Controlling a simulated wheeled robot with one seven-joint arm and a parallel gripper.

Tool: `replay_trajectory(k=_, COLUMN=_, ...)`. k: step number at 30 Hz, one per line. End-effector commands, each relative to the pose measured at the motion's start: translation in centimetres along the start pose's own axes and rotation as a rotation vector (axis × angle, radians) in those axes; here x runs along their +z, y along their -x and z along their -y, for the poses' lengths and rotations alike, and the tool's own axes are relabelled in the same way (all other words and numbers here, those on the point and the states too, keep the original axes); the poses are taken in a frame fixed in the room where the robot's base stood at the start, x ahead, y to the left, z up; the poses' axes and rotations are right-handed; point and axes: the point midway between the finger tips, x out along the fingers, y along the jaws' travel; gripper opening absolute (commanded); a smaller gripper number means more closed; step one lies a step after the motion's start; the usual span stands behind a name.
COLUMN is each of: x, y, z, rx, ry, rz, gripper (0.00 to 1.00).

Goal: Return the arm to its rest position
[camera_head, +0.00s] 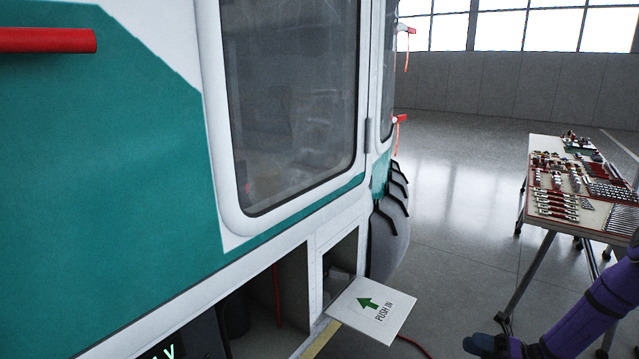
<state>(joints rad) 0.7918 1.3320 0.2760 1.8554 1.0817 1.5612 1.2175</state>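My purple arm (597,300) enters from the right edge and slants down to the lower left, in front of the floor and the tool table. A dark piece (484,344) shows at its lower left end, by the bottom edge. I cannot tell whether this dark piece is my gripper or a wrist part. No fingers can be made out, and nothing held is visible. The rest of the arm is outside the picture.
A teal and white helicopter (110,150) fills the left. A table (589,215) with many tools stands at right. Clear floor (455,200) lies between helicopter and table.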

Motion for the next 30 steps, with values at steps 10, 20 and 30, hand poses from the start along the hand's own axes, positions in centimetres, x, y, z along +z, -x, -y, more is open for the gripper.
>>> replay_trajectory(k=10, x=3.3, y=-4.2, z=-7.9, rx=-0.074, ry=0.295, rz=-0.383, gripper=0.37)
replay_trajectory(k=20, x=4.6, y=-8.0, z=-15.4, rx=-0.096, ry=0.588, rz=-0.731, gripper=0.37)
replay_trajectory(k=30, x=4.6, y=-11.4, z=-23.2, rx=-0.075, ry=0.899, rz=-1.081, gripper=0.37)
